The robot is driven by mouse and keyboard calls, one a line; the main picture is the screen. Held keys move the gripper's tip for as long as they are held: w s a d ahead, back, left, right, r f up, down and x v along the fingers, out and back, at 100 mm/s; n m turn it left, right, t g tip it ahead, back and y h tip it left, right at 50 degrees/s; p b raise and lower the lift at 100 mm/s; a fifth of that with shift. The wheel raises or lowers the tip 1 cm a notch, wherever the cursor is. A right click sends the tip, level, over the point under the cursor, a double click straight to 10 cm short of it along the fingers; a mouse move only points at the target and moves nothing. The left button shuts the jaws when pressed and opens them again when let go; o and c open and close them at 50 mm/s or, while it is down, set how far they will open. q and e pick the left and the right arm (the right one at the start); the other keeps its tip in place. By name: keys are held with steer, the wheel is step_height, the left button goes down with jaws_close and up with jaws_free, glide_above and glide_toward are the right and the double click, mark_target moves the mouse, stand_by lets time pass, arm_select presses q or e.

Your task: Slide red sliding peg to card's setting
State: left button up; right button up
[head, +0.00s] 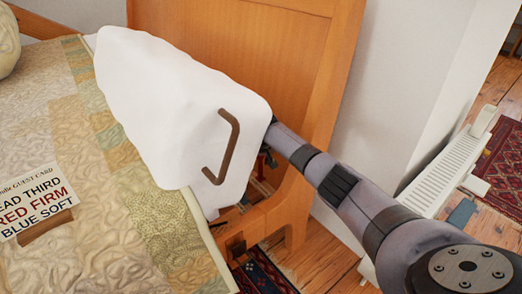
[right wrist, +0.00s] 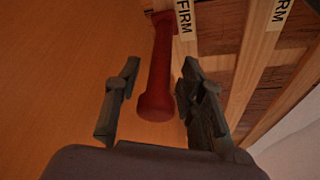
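The red sliding peg (right wrist: 157,75) shows in the right wrist view. Its round near end lies between the fingers of my right gripper (right wrist: 161,68), with a gap on the left and a narrower one on the right. Those fingers are open. Wooden slats beside the peg carry labels reading FIRM (right wrist: 184,16); the peg's far end is near one label. The guest card (head: 35,203) lies on the bed at the left in the head view and reads "RED FIRM" and "BLUE SOFT". In the head view my right gripper is mostly hidden behind the white mattress. My left gripper is not in view.
The white mattress (head: 170,90) is raised at an angle, with a brown handle (head: 234,130) on its side. The wooden bed end (head: 290,50) stands behind it. A white radiator (head: 445,165) is at the right. A patterned quilt (head: 95,240) covers the left side.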

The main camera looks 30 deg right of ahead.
steer(key=v, duration=0.9)
steer(key=shift+r, duration=0.1)
